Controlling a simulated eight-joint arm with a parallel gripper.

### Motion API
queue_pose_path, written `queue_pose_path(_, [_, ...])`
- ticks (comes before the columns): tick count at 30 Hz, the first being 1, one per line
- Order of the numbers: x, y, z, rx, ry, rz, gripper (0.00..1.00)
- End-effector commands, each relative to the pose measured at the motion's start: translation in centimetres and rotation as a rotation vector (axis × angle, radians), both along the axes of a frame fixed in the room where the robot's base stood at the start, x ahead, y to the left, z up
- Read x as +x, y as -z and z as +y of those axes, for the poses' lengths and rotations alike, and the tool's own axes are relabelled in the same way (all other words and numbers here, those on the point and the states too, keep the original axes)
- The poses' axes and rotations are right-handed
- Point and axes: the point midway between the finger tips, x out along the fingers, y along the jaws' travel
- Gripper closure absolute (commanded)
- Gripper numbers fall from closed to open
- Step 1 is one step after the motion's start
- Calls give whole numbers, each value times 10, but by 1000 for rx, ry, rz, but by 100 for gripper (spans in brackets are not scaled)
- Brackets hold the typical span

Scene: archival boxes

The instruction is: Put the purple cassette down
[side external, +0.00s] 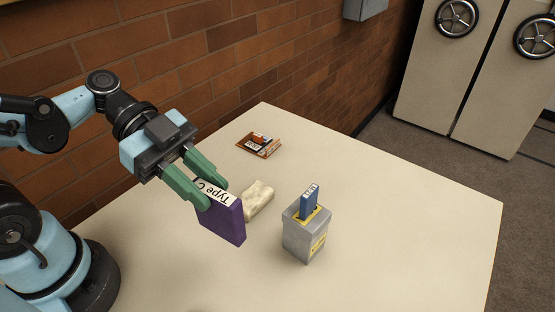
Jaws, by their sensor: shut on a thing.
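The purple cassette (228,222) is a flat box with a white label reading "Type C" along its upper edge. My gripper (210,194) has green fingers and is shut on the cassette's upper left part. The cassette hangs tilted, in front of the cream table (400,235). I cannot tell for sure whether its lower edge touches the table, though it looks held above it. The fingers hide part of the label.
A grey box (303,240) with yellow markings stands right of the cassette, a blue cassette (310,198) upright in its top. A pale lumpy object (258,199) lies behind the purple cassette. A small brown tray-like item (259,145) lies farther back. The table's right side is clear.

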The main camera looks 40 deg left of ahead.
Motion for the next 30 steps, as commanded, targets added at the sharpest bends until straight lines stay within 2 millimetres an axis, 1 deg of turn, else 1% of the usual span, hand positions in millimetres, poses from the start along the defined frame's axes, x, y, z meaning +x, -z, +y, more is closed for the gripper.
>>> queue_pose_path(2, [-7, -5, -4, 0, 57, 1, 100])
queue_pose_path(5, [-11, -4, -5, 0, 92, 1, 100])
queue_pose_path(8, [-11, 2, -5, 0, 97, 1, 100])
queue_pose_path(15, [-11, 25, -5, 1, 94, 1, 100])
queue_pose_path(19, [-10, 32, -5, 1, 93, 1, 100])
queue_pose_path(26, [-10, 38, -5, 1, 92, 2, 100])
queue_pose_path(30, [-11, 47, -5, 1, 92, 2, 100])
